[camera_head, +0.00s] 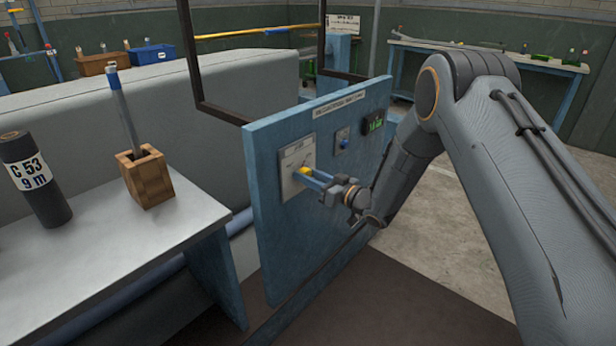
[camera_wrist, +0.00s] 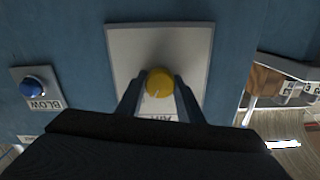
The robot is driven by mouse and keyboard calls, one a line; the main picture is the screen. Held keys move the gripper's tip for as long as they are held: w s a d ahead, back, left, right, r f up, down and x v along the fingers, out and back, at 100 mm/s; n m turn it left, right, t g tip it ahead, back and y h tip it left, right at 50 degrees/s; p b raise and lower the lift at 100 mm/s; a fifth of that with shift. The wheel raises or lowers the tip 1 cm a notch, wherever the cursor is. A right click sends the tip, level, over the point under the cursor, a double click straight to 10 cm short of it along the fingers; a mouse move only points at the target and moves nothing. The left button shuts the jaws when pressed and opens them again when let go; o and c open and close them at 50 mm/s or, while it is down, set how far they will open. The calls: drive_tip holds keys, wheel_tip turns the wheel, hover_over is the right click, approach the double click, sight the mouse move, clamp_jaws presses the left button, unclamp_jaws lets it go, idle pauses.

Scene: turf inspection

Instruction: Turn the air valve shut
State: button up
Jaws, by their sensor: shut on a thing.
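The air valve is a yellow knob (camera_head: 305,171) on a pale plate (camera_head: 291,160) fixed to a blue upright panel (camera_head: 268,217). In the wrist view the yellow knob (camera_wrist: 160,82) sits between my two fingertips, in front of the pale plate (camera_wrist: 190,45). My gripper (camera_head: 312,175) reaches the panel from the right and is shut on the knob. It also shows in the wrist view (camera_wrist: 160,90). The lettering below the knob is partly hidden by my fingers. I cannot tell how far the knob is turned.
A blue BLOW button (camera_wrist: 32,87) is beside the valve plate; it also shows in the head view (camera_head: 343,144). A green-lit display (camera_head: 375,123) is further right. A grey table (camera_head: 110,240) at left bears a dark cylinder (camera_head: 35,180) and a wooden holder (camera_head: 146,177).

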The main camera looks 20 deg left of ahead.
drive_tip(key=n+b, duration=0.3)
drive_tip(key=n, duration=0.4)
drive_tip(key=n+b, duration=0.1)
drive_tip(key=n, duration=0.3)
drive_tip(key=shift+n+b, duration=1)
drive_tip(key=shift+n, duration=0.8)
drive_tip(key=shift+r, duration=0.1)
drive_tip(key=o, duration=1.1)
drive_tip(key=shift+c, duration=0.2)
drive_tip(key=shift+d, duration=0.1)
drive_tip(key=v, duration=0.7)
drive_tip(key=shift+s+d, duration=0.15)
drive_tip(key=shift+d, duration=0.15)
